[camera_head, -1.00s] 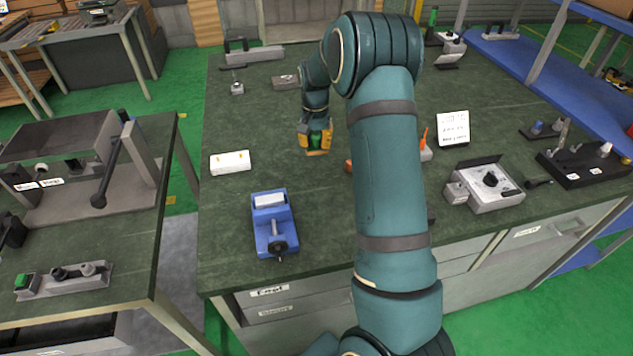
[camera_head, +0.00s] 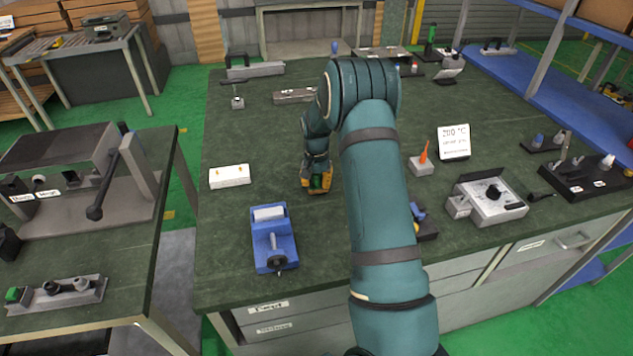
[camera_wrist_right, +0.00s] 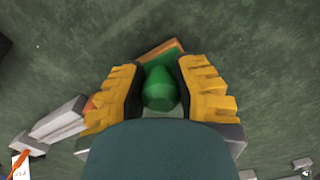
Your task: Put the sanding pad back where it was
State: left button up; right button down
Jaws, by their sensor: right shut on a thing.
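The sanding pad (camera_wrist_right: 160,88) has a green knob-like handle, and in the right wrist view an orange-edged green base (camera_wrist_right: 162,48) shows beyond it. My right gripper (camera_head: 317,182), with yellow fingers, is shut on the handle. The wrist view shows a finger on each side of it. In the head view the pad is low over the middle of the dark green workbench (camera_head: 240,120), right of the white block and beyond the blue vise. I cannot tell whether its base touches the bench. My left gripper is not in view.
A blue vise (camera_head: 273,245) stands at the front left and a white block (camera_head: 229,176) lies left of the gripper. An orange-tipped tool stands in a grey holder (camera_head: 421,166) to the right, beside a white sign (camera_head: 454,142). A grey device (camera_head: 488,200) stands further right.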

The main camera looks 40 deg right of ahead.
aim_at(317, 176)
jog(key=shift+f, duration=0.15)
jog(key=c, duration=0.8)
grip_release()
jog(key=shift+r, duration=0.35)
notch_tip(317, 176, up, 12)
jog(key=shift+f+p, duration=0.15)
jog(key=shift+p, duration=0.8)
jog(key=shift+s, duration=0.1)
